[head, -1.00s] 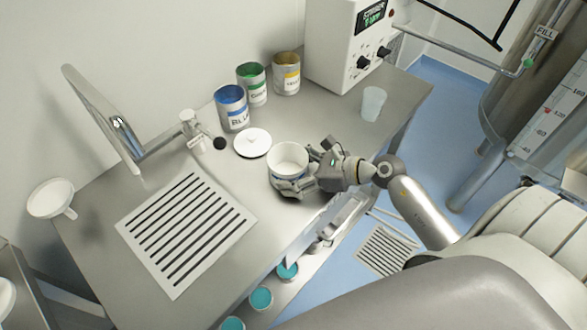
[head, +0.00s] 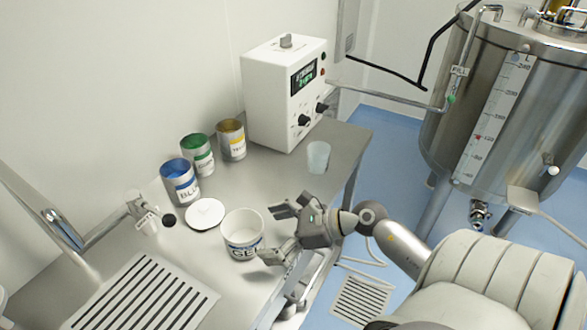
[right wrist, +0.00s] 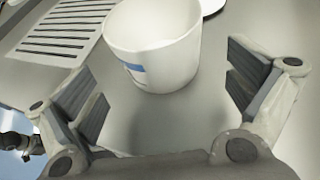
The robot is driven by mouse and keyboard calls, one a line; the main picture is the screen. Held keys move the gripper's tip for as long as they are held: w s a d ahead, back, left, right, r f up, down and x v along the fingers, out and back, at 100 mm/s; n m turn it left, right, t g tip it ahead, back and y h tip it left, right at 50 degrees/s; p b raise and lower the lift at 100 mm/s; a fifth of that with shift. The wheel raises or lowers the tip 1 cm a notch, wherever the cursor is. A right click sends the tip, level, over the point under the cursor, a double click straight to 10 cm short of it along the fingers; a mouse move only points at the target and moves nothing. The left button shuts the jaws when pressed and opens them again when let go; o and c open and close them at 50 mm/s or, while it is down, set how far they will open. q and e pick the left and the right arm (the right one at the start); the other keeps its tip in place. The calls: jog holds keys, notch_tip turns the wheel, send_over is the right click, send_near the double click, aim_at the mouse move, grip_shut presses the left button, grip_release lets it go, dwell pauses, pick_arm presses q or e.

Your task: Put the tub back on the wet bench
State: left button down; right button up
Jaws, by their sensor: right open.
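The white tub (head: 243,236), open at the top and with a dark-lettered label on its side, stands upright on the steel wet bench (head: 262,180). My right gripper (head: 272,232) is open just to the right of the tub, fingers apart and nothing between them. In the right wrist view the tub (right wrist: 155,50) stands beyond the open fingers of the gripper (right wrist: 165,90), apart from them, with a bit of blue label showing. A round white lid (head: 206,213) lies on the bench beside the tub. My left gripper is not in view.
Blue (head: 181,184), green (head: 197,157) and yellow (head: 231,141) labelled cans stand along the back. A translucent cup (head: 318,157) and a white instrument box (head: 286,92) are at the far end. A slotted drain plate (head: 140,295) lies at the front left.

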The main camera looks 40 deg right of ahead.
jog(key=b+v, duration=0.1)
jog(key=v, duration=0.5)
jog(key=shift+s+d+r, duration=0.2)
dwell(0.4)
